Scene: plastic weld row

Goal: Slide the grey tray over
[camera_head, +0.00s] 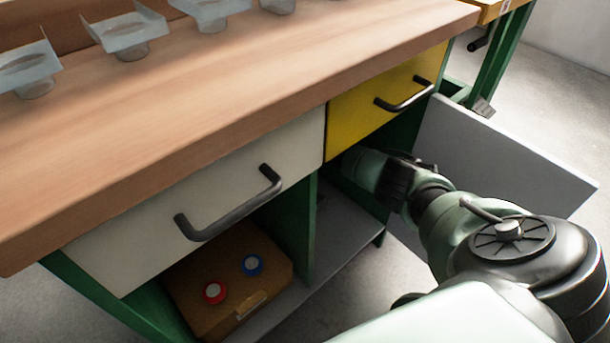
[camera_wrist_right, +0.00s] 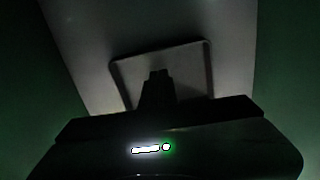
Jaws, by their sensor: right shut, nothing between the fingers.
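The grey tray (camera_wrist_right: 188,66) lies on the grey shelf inside a dark compartment in the right wrist view. It looks like a shallow rectangle with a thin raised rim. My right gripper (camera_wrist_right: 158,75) is shut and empty, with its fingertips over the near part of the tray in the picture. I cannot tell whether they touch it. In the head view my right arm reaches into the compartment under the yellow drawer (camera_head: 368,103), and the gripper and tray are hidden there. My left gripper is not in view.
A grey door (camera_head: 503,153) stands open to the right of my arm. Green side walls (camera_wrist_right: 285,70) flank the compartment. A wooden box (camera_head: 228,275) with a red and a blue round piece sits under the white drawer (camera_head: 225,175). The wooden benchtop (camera_head: 250,75) overhangs both.

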